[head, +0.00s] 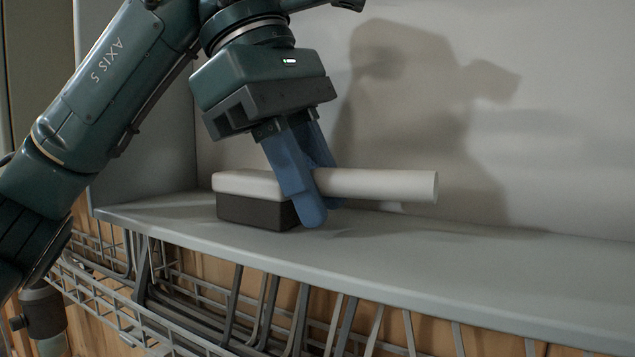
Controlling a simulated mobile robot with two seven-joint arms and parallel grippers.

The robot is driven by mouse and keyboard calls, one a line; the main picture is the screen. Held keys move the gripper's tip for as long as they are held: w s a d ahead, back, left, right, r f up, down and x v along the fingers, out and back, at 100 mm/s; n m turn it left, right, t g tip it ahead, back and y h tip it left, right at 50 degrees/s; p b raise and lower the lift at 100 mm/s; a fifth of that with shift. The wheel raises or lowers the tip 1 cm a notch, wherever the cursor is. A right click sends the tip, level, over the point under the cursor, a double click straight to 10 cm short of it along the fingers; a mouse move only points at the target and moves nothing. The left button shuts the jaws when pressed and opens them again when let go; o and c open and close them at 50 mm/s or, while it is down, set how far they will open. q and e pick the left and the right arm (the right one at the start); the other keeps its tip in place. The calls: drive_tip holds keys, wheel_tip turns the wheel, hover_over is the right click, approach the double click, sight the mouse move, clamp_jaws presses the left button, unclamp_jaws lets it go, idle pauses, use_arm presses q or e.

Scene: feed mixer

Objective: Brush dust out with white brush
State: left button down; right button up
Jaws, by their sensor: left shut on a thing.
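The white brush (375,185) has a pale cylindrical handle pointing right and a white-topped head with a dark bristle block (248,211) at its left end. The bristle block is down at the grey shelf surface (420,255); I cannot tell whether it presses on it. My left gripper (318,205) comes from above with its blue fingers shut around the brush where handle and head meet. The handle stays raised above the surface. No separate dust is discernible on the shelf. My right gripper is not in view.
A grey back wall (560,120) rises behind the shelf, and a side wall (150,150) closes it on the left. A wire rack (255,300) runs below the shelf's front edge. The shelf to the right of the brush is clear.

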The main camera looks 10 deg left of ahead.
use_arm(q)
drive_tip(key=shift+r, duration=3)
drive_tip(key=shift+r, duration=1.25)
drive_tip(key=shift+s+r, duration=0.1)
drive_tip(key=shift+r, duration=0.25)
